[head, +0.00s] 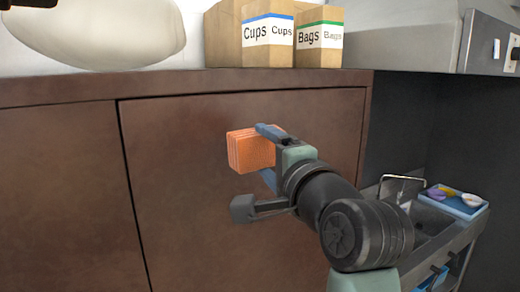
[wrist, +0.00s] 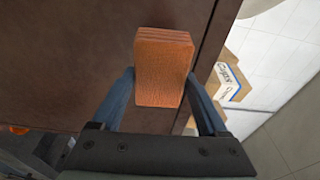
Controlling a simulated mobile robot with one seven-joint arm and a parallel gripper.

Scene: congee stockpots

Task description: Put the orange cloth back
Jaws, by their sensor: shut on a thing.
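The orange cloth (head: 250,149) is a folded, layered block in the middle of the head view. My gripper (head: 268,153) is shut on it, with one blue finger above and one below. The wrist view shows the cloth (wrist: 162,70) between the two blue fingers (wrist: 160,100). It is held up in front of the brown cabinet door (head: 190,220). I cannot tell whether it touches the door.
Boxes marked Cups (head: 268,42) and Bags (head: 319,40) stand on the cabinet top, beside a large pale rounded object (head: 100,30). At the right are a metal sink (head: 430,222) and a blue tray (head: 465,207) holding small coloured items.

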